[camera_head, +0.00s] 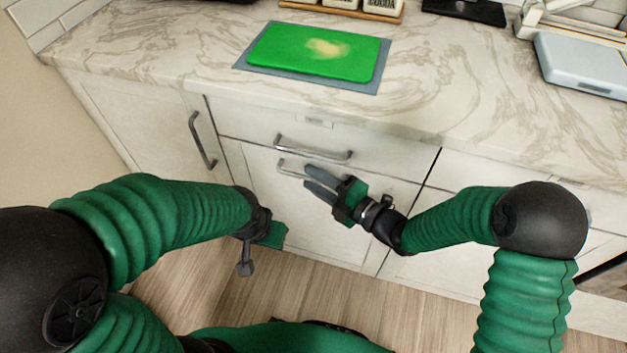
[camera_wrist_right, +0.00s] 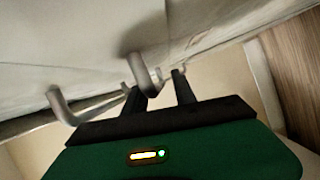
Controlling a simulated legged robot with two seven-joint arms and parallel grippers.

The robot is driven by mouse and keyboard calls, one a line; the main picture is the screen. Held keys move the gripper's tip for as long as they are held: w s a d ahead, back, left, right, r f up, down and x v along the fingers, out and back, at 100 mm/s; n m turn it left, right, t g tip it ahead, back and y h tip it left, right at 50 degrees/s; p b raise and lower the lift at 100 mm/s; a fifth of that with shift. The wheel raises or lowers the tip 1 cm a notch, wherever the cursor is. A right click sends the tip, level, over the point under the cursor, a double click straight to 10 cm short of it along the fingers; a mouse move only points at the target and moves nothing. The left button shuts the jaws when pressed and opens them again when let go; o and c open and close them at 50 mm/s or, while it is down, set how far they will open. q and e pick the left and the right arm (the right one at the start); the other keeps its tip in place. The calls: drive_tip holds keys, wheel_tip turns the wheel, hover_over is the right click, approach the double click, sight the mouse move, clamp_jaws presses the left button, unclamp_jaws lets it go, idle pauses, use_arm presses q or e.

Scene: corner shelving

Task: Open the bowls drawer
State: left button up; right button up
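A white drawer front (camera_head: 375,150) under the counter has a grey bar handle (camera_head: 313,152) and a small label (camera_head: 314,122) too small to read. A second front (camera_head: 290,215) below it has its own bar handle (camera_head: 288,171), partly hidden by my right gripper. Both fronts look closed. My right gripper (camera_head: 314,182) is open, its two dark fingers apart beside the lower handle. In the right wrist view, the fingers (camera_wrist_right: 160,88) are apart near bar handles (camera_wrist_right: 62,108); contact cannot be told. My left gripper (camera_head: 246,262) hangs low before the cabinet, its fingers unclear.
A marble counter (camera_head: 440,90) runs above the cabinets. A green cutting board (camera_head: 315,52) lies on a grey mat on it, and a pale blue scale-like box (camera_head: 583,65) is at right. A cabinet door with a handle (camera_head: 201,140) is at left. Wood floor is below.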

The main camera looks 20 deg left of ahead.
drive_tip(key=shift+w+a, duration=0.1)
drive_tip(key=shift+a, duration=0.2)
drive_tip(key=shift+c, duration=0.3)
clamp_jaws()
drive_tip(key=shift+d+f, duration=0.1)
drive_tip(key=shift+f, duration=0.05)
idle(0.8)
